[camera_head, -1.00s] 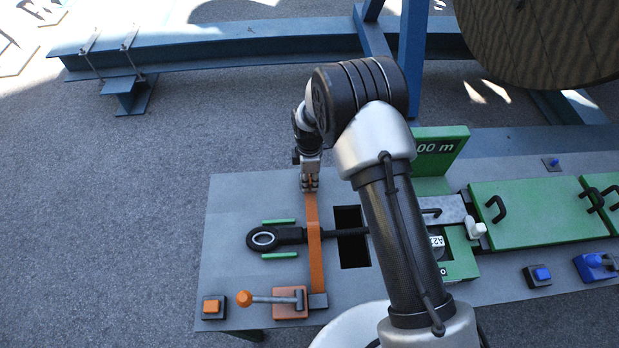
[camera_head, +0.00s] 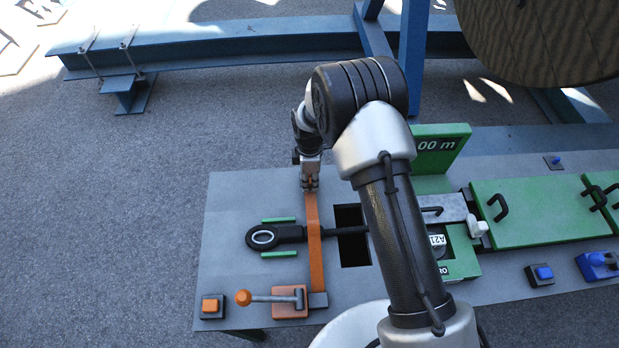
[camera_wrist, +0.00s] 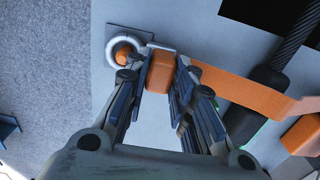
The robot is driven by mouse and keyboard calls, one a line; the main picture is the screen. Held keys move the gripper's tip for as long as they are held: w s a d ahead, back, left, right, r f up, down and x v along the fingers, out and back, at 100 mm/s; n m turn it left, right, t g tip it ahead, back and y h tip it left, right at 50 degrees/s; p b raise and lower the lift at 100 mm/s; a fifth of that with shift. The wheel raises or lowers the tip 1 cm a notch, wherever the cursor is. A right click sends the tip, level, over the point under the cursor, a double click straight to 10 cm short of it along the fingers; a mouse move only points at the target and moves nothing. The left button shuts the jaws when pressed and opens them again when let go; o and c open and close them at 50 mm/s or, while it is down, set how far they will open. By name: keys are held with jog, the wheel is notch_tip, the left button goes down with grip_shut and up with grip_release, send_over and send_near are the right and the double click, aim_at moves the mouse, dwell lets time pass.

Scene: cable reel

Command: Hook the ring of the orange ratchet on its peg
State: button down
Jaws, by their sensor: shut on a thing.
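My gripper (camera_head: 310,185) is shut on the orange tab (camera_wrist: 160,72) at the far end of the orange strap (camera_head: 314,240). In the wrist view a pale metal ring (camera_wrist: 109,44) sticks out beyond the tab. The orange-tipped peg (camera_wrist: 124,53) shows inside the ring's opening; I cannot tell how far down the ring sits. In the head view my gripper hides ring and peg. The strap crosses over the black cable end and runs to the orange ratchet (camera_head: 290,310), whose grey lever with an orange knob (camera_head: 243,298) points left.
The black cable eye (camera_head: 262,237) lies between two green bars (camera_head: 278,254). A dark rectangular opening (camera_head: 352,252) lies right of the strap. An orange button (camera_head: 211,306) is at front left. Green covers (camera_head: 530,210) lie at right. The table's left part (camera_head: 235,200) is clear.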

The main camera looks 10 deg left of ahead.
jog(key=c, duration=1.3)
grip_release()
notch_tip(320, 180, up, 12)
jog(key=shift+s, duration=0.1)
